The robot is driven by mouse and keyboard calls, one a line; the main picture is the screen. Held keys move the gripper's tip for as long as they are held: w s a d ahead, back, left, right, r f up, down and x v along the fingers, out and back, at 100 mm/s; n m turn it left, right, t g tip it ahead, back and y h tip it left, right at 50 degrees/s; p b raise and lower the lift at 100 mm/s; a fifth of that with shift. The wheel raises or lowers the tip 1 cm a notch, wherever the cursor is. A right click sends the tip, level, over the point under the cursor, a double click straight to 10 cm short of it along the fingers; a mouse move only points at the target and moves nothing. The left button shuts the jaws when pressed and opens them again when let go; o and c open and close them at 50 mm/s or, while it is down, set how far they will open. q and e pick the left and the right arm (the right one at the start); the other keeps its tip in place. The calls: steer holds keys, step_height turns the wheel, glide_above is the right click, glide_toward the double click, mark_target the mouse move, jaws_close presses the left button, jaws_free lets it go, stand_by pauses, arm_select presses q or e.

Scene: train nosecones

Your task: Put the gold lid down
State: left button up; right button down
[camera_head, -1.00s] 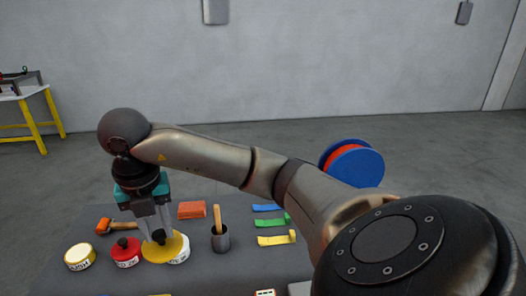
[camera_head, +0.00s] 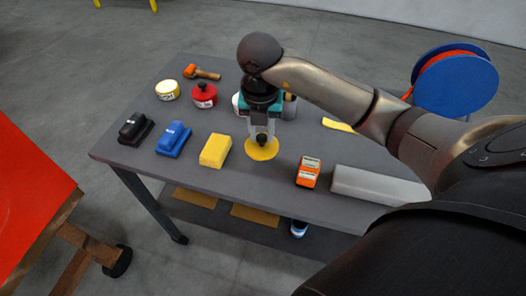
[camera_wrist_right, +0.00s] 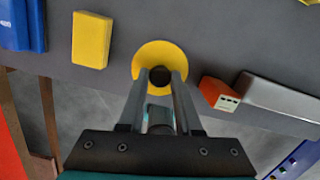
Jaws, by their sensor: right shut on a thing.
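The gold lid (camera_head: 254,153) is a round yellow disc with a dark knob (camera_wrist_right: 160,76). My right gripper (camera_head: 261,138) points down and is shut on the knob; both fingers close around it in the right wrist view (camera_wrist_right: 160,83). The lid is at the near part of the grey table (camera_head: 206,125), just right of a yellow block (camera_head: 215,151). I cannot tell whether it touches the tabletop. A white tin (camera_head: 236,102) is partly hidden behind my right gripper. My left gripper is not in view.
Black (camera_head: 136,128) and blue (camera_head: 173,138) blocks stand left of the yellow one. An orange box (camera_head: 308,171) and a long grey block (camera_head: 375,186) lie to the right.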

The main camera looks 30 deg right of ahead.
mark_target(262, 147)
step_height(262, 147, down, 7)
steer(key=shift+f+b, duration=0.15)
steer(key=shift+b, duration=0.2)
steer(key=shift+f, duration=0.1)
steer(key=c, duration=0.6)
jaws_free()
steer(key=r, duration=0.8)
steer(key=s+a+r+p, duration=0.1)
steer(key=r, duration=0.3)
steer(key=shift+r, duration=0.1)
